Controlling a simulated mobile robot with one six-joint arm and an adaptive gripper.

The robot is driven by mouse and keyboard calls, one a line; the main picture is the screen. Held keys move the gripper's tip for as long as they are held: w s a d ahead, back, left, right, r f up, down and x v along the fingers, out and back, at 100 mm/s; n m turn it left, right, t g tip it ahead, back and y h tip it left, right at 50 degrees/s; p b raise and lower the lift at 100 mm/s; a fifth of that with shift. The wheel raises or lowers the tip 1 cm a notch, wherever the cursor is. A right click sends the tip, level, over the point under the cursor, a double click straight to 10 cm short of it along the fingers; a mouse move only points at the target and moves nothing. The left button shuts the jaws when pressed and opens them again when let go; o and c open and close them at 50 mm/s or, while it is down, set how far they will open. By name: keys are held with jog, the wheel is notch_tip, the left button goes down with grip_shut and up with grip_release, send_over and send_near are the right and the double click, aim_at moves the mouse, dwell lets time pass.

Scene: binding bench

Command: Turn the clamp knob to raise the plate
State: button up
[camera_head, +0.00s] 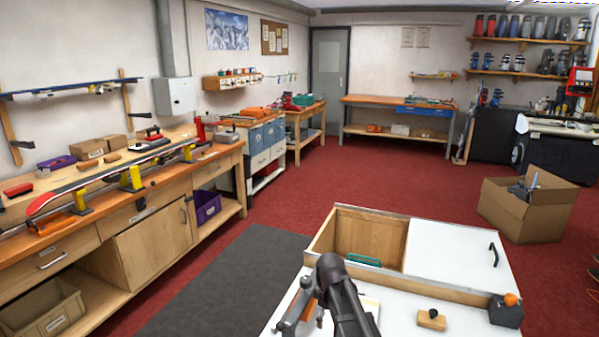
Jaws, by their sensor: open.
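My arm reaches up from the bottom edge, and my gripper (286,324) shows at its left side, low over the white bench top. It is open; its fingertips are small and partly hidden, and I see nothing held. An orange knob (511,299) sits on a dark block (506,313) at the right front corner of the wooden box, to the right of my gripper and apart from it. I cannot tell for sure that this is the clamp knob. No plate can be made out clearly as the one it moves. An orange piece (308,303) is partly hidden behind my arm.
The wooden box (322,237) has a white lid (450,256) with a black handle over its right part; a green item (364,260) lies in its open part. A small wooden block (431,320) with a dark knob lies nearer. A cardboard box (549,217) stands on the red floor.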

jog(key=s+d+f+m+b, duration=0.3)
jog(key=s+d+m, duration=0.15)
jog(key=s, duration=0.25)
jog(key=s+d+f+m+b, duration=0.3)
jog(key=s+d+f+m, duration=0.1)
jog(key=s+m, duration=0.25)
notch_tip(320, 180, up, 15)
jog(key=p, duration=1.5)
jog(key=shift+d, duration=0.25)
